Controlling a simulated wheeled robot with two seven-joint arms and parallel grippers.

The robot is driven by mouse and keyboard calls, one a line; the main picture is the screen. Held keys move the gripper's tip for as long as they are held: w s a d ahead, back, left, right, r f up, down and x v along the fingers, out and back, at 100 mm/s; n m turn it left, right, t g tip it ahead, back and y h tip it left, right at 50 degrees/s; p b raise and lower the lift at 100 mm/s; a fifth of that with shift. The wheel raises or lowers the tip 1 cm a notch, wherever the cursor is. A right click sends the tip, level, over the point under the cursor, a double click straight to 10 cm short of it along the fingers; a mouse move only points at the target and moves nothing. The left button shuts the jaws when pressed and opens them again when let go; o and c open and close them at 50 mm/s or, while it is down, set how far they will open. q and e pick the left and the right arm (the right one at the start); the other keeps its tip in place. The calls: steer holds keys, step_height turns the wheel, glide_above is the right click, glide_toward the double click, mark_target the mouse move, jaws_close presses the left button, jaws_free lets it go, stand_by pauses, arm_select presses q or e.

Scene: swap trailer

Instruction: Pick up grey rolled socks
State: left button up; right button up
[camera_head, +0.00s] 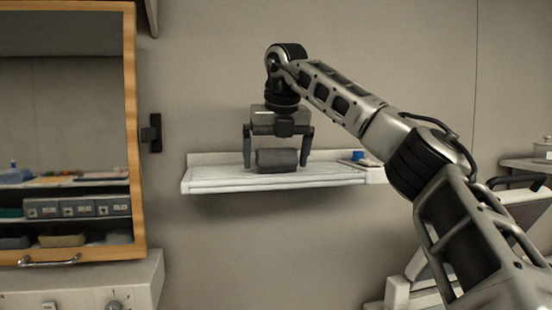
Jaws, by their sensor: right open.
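The grey rolled socks (277,161) look like a dark grey roll and lie on a white wall shelf (215,183). My right gripper (276,161) points down over the shelf. It is open, with one finger on each side of the roll. I cannot tell whether the fingers touch it. My left gripper is not in the view.
A small blue item (358,155) lies at the shelf's right end. A wood-framed cabinet (130,90) with boxes inside stands at the left, above a white unit (135,280). White furniture (525,207) stands at the right.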

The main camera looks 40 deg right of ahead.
steer(key=c, duration=1.1)
steer(key=shift+r, duration=0.15)
